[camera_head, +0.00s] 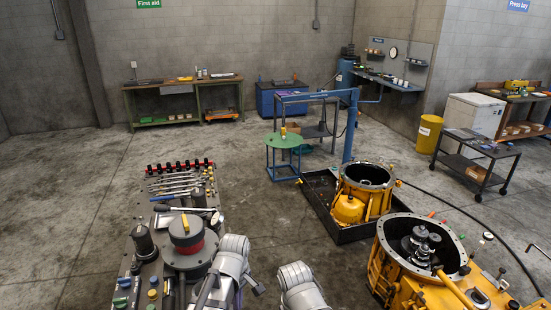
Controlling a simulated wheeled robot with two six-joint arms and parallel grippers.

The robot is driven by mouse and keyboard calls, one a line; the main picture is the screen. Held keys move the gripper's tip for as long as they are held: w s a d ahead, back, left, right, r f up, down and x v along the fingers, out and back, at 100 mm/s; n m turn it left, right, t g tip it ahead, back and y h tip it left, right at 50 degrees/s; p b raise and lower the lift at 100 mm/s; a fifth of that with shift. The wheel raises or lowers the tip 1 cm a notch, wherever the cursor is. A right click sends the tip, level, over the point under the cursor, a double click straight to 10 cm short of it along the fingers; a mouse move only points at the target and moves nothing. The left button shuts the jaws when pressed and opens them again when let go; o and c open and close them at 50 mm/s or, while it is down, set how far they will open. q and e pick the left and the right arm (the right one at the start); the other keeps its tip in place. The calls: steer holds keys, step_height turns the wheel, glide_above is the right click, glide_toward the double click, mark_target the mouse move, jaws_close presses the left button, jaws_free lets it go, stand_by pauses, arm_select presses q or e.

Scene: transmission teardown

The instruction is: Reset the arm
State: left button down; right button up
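Two pale grey links of my own arms rise at the bottom edge, one left of the middle and one near the middle. Their grippers do not show clearly, so I see neither fingertips nor anything held. A dark bar lies beside the left link; I cannot tell what it belongs to. The open yellow transmission housing (388,258) stands at the lower right, with dark gears (421,243) inside its round opening. A second yellow housing (365,190) stands in a black tray (322,209) behind it.
A tool bench (152,206) at the left holds wrenches, sockets and a round grey-and-red device (186,233), close to my left link. A blue hoist frame (351,125) and a green round table (283,140) stand farther back. A dark cart (478,150) is at right. Floor left of the tray is clear.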

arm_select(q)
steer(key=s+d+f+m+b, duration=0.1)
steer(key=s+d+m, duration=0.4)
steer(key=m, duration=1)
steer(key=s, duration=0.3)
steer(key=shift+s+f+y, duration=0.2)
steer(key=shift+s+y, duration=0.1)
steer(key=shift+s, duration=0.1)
